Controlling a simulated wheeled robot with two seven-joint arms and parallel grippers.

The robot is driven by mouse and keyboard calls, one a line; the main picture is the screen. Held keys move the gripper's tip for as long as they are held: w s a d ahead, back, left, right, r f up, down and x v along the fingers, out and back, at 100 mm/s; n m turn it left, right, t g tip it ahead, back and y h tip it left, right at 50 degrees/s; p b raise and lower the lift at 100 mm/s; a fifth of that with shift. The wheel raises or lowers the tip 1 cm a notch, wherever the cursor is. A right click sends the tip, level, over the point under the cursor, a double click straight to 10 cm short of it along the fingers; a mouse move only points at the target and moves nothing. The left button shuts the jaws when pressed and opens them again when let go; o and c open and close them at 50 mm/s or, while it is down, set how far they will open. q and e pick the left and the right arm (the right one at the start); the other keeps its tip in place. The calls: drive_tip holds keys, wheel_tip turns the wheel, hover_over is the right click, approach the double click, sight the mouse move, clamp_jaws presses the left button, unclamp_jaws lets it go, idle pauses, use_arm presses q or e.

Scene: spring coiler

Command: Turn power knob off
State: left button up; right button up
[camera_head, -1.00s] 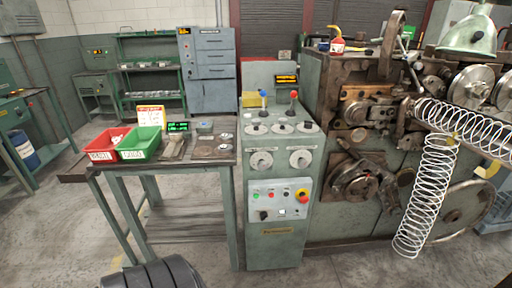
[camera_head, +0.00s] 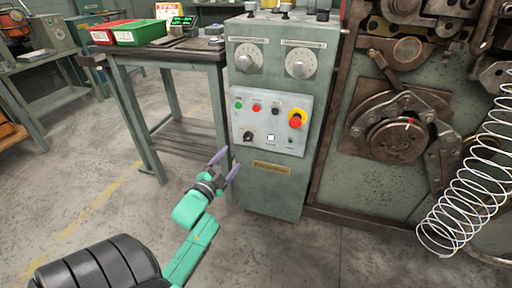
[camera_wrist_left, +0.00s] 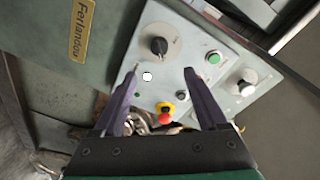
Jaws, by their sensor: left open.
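The black power knob (camera_head: 248,136) is at the lower left of the light grey control panel (camera_head: 262,148) on the green cabinet. In the left wrist view the knob (camera_wrist_left: 158,46) sits on a round plate, beyond the fingertips. My left gripper (camera_head: 226,163) is open and empty, below and left of the knob and apart from it. In the wrist view its two purple fingers (camera_wrist_left: 161,75) are spread, with the panel beyond them. The knob's exact pointing direction is too small to tell. My right gripper is not in view.
A red emergency button on yellow (camera_head: 296,119) and small buttons share the panel. Two dials (camera_head: 300,62) are above it. A table (camera_head: 165,52) with red and green bins stands left. The coiling machine (camera_head: 405,130) and a hanging spring (camera_head: 470,190) are right. Floor in front is clear.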

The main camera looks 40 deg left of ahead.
sight(246, 140)
use_arm(q)
drive_tip(key=b+x, duration=0.2)
drive_tip(key=x, duration=0.9)
drive_tip(key=shift+w+a+f, duration=0.15)
drive_tip(key=shift+w+a, duration=0.05)
drive_tip(key=shift+w, duration=0.1)
drive_tip(key=shift+w+a, duration=0.1)
drive_tip(key=shift+w, duration=0.1)
clamp_jaws()
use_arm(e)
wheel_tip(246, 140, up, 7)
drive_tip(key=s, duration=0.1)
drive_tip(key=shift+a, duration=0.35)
